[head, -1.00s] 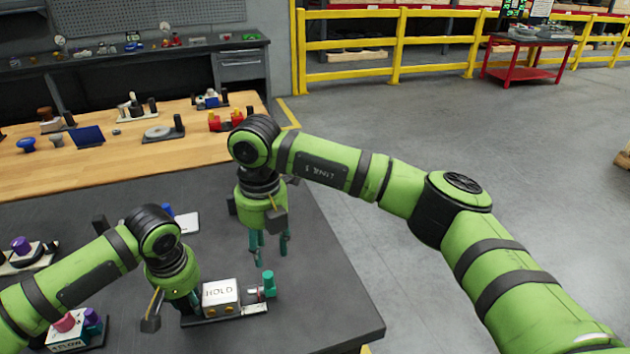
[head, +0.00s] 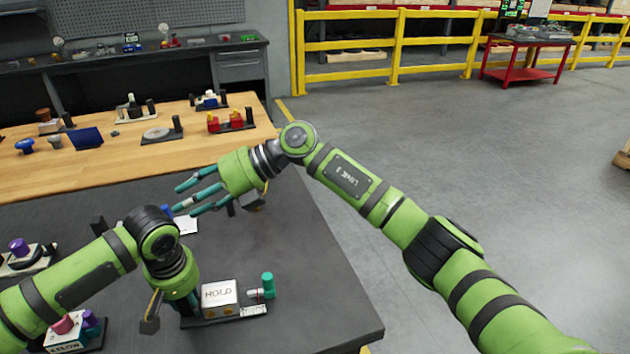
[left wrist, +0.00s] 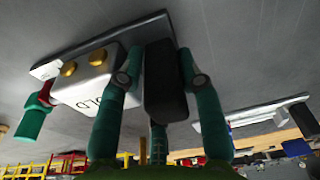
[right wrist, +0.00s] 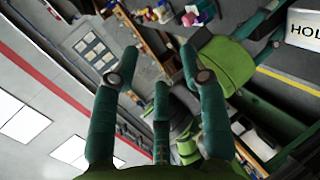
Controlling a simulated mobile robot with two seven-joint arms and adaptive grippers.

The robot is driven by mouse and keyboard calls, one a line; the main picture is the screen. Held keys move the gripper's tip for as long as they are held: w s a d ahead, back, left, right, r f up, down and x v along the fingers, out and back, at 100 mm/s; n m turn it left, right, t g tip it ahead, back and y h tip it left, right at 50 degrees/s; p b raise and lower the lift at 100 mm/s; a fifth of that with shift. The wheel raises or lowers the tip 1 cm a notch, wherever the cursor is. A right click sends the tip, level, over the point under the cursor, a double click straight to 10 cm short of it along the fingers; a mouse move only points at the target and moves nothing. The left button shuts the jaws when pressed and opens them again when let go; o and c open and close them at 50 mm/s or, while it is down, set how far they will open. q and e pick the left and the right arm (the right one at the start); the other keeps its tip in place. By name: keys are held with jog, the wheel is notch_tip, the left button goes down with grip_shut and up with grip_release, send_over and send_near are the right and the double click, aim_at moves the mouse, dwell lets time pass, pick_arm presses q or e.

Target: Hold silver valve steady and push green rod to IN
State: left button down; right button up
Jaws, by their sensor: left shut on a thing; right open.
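A silver-white valve block (head: 219,295) marked HOLD stands on a dark base plate (head: 232,315) near the front right of the dark table. A green rod (head: 268,285) with an upright knob sticks out at its right side. The block (left wrist: 85,88) and rod (left wrist: 32,120) also show in the left wrist view. My left gripper (head: 188,306) is shut on a black upright post (left wrist: 165,85) beside the block, its fingers on either side of the post. My right gripper (head: 186,198) is open and empty, above the table behind the valve, fingers pointing left.
Another valve unit (head: 68,335) with pink and purple knobs stands at front left, and one with a purple knob (head: 19,247) behind it. A white plate (head: 186,223) lies below the right fingers. The table right of the green rod is clear.

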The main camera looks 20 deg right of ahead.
jog(key=w+d+f+m+t+y, duration=0.1)
jog(key=w+d+m+t+y, duration=0.1)
jog(key=w+d+m+t, duration=0.7)
jog(key=w+d+f+m+t+h, duration=0.3)
jog(key=d+f+h, duration=0.2)
jog(key=d, duration=0.4)
jog(key=w+d+f+m+t+h, duration=0.3)
jog(key=d+f+t+h, duration=0.1)
jog(key=d, duration=0.6)
notch_tip(320, 180, down, 2)
jog(key=shift+f+h, duration=0.15)
jog(key=shift+h, duration=0.35)
